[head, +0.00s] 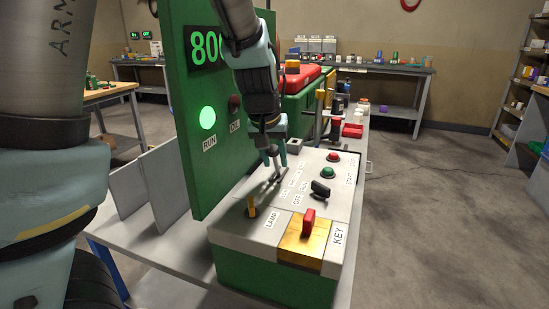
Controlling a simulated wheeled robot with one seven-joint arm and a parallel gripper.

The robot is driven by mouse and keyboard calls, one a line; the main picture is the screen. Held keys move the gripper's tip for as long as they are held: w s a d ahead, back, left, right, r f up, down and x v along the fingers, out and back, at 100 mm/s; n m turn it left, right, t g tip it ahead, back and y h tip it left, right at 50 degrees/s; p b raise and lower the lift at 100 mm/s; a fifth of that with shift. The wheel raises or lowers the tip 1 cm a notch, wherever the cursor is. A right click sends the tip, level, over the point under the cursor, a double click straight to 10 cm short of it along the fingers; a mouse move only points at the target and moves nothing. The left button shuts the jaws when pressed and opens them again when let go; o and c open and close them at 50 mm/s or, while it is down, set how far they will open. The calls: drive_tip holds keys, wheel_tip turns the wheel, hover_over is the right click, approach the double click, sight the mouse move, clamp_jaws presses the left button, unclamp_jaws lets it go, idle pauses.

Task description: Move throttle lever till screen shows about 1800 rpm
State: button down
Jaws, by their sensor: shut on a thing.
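The screen (203,45) on the upright green panel (178,120) shows green digits beginning with 80. My arm covers the rest, so the full reading is hidden. My gripper (275,172) points down over the far left part of the grey control box top (240,228), at a dark slot there. It is shut on what appears to be the throttle lever, which the fingers mostly hide. The green RUN lamp (207,118) is lit. A dark red lamp (235,104) beside it looks unlit.
The green panel stands close left of my gripper. Open floor (430,220) lies right.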

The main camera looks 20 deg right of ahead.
drive_tip(key=shift+w+r+p, duration=0.1)
drive_tip(key=shift+p, duration=0.2)
idle(0.5)
drive_tip(key=shift+w+d+r+g+y+p, duration=0.2)
drive_tip(key=shift+r+g+y+p, duration=0.15)
drive_tip(key=shift+p, duration=0.6)
drive_tip(key=p, duration=0.2)
drive_tip(key=w+d+g+y+p, duration=0.1)
drive_tip(key=p, duration=0.1)
drive_tip(key=shift+r+g, duration=0.25)
drive_tip(key=w+g+y+p, duration=0.1)
drive_tip(key=p, duration=0.2)
drive_tip(key=shift+d+y, duration=0.25)
drive_tip(key=shift+d, duration=0.15)
drive_tip(key=shift+w+d+f+g+y+p, duration=0.25)
drive_tip(key=shift+g+y+p, duration=0.15)
drive_tip(key=shift+g+p, duration=0.35)
drive_tip(key=c, duration=0.6)
unclamp_jaws()
drive_tip(key=shift+f, duration=0.1)
